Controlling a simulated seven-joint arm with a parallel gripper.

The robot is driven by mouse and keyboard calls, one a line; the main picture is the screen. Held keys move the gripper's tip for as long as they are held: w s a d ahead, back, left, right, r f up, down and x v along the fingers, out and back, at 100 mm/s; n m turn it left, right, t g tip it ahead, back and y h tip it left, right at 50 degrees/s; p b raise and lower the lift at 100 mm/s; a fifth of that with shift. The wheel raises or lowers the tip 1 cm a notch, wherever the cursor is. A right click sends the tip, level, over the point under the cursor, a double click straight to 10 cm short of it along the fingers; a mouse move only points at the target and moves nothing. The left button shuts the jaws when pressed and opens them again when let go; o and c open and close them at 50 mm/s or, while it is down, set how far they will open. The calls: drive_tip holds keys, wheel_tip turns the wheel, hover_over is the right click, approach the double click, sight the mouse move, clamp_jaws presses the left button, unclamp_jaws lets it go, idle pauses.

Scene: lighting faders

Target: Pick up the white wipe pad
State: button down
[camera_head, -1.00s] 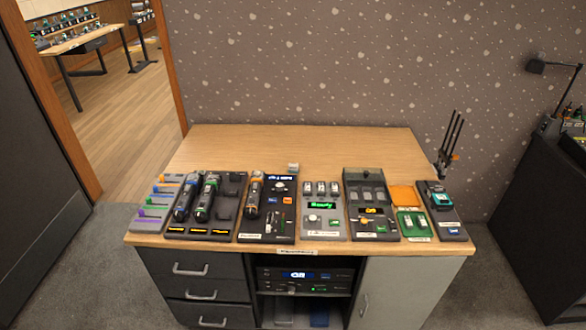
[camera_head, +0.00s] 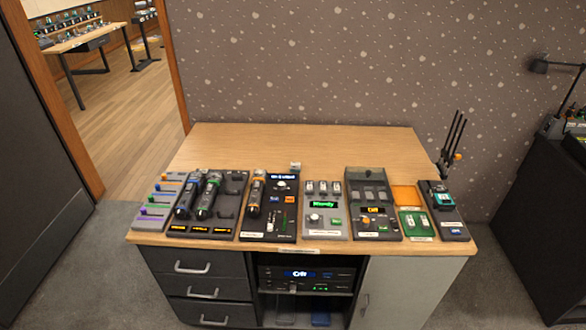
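A small pale block (camera_head: 295,166) stands on the wooden desk just behind a black panel with a lit display; it may be the white wipe pad, but it is too small to tell. A green tray (camera_head: 417,224) with small light marks or items lies toward the right of the desk's front row, and an orange pad (camera_head: 405,196) lies behind it. No other clear white pad shows. My gripper is not in view.
Along the desk's (camera_head: 300,143) front stand a fader panel (camera_head: 159,202), a microphone dock (camera_head: 208,205), a grey panel (camera_head: 324,211) and a black box (camera_head: 373,206). A dark pronged stand (camera_head: 450,146) rises at the right edge. The desk's back is clear.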

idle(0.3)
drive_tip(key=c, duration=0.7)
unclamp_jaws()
